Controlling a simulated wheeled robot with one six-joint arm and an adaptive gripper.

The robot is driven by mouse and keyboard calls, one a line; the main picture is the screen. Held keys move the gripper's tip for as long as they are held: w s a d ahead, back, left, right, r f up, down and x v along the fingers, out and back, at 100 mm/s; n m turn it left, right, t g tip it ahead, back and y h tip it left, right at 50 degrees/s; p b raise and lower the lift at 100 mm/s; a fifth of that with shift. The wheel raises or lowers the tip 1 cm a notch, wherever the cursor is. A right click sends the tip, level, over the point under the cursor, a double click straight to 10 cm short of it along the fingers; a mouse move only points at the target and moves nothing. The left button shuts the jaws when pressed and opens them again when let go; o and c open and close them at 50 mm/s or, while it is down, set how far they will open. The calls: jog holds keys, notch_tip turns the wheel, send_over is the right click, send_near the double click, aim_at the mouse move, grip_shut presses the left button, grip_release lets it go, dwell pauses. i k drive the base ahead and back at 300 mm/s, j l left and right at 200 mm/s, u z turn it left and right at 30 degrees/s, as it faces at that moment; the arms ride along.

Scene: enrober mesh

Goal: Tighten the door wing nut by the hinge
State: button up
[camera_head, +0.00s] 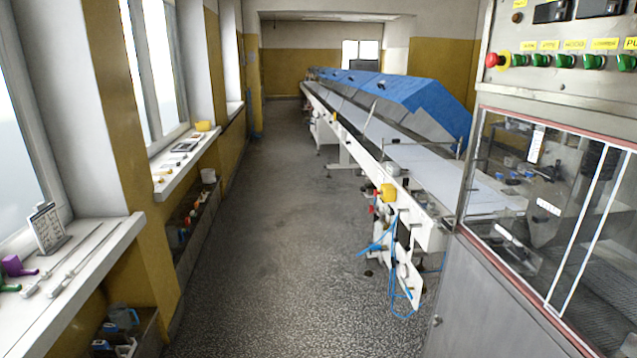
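The enrober cabinet (578,90) stands at the right. Its clear door (548,208) has a reddish frame edge and white strips, and machine parts show behind it. A wing nut by the hinge is too small to make out. A small knob-like fitting (437,321) sits on the lower cabinet panel at its left edge; I cannot tell what it is. My gripper does not show in this view.
A long conveyor (415,205) with blue covers (400,88) runs away behind the cabinet. Blue hoses (392,270) hang at its near end. A windowsill (75,262) with tools lines the left. The speckled floor aisle (265,240) between is clear.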

aim_at(435, 324)
jog(key=i+j+z, duration=0.3)
jog(key=i+j, duration=0.55)
jog(key=i, duration=0.45)
jog(key=i+j+z, duration=0.3)
jog(key=i+j, duration=0.8)
jog(key=i, duration=0.15)
